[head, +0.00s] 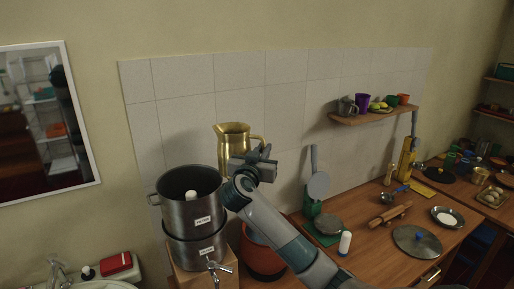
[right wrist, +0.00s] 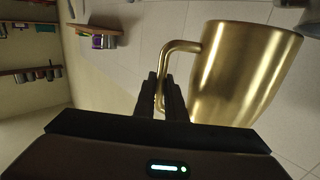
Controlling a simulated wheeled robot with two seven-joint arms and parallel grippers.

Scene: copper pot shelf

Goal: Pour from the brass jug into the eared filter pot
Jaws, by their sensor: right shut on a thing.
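The brass jug (head: 233,138) is held up in the head view, roughly upright, behind and above the right side of the eared filter pot. In the right wrist view the jug (right wrist: 240,75) fills the right side, with its handle toward the fingers. My right gripper (right wrist: 165,95) is shut on the jug's handle; in the head view the right gripper (head: 258,160) partly hides the jug's lower part. The eared filter pot (head: 187,214) is a two-tier steel pot with labels, side ears and a tap, open at the top with a white piece inside. My left gripper is not in view.
The filter pot stands on a wooden stand (head: 187,278). An orange pot (head: 262,262) is beside it, partly behind my arm. A counter (head: 378,240) at right holds a rolling pin, lids and a white bottle. A wall shelf (head: 375,115) carries cups. A sink is at lower left.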

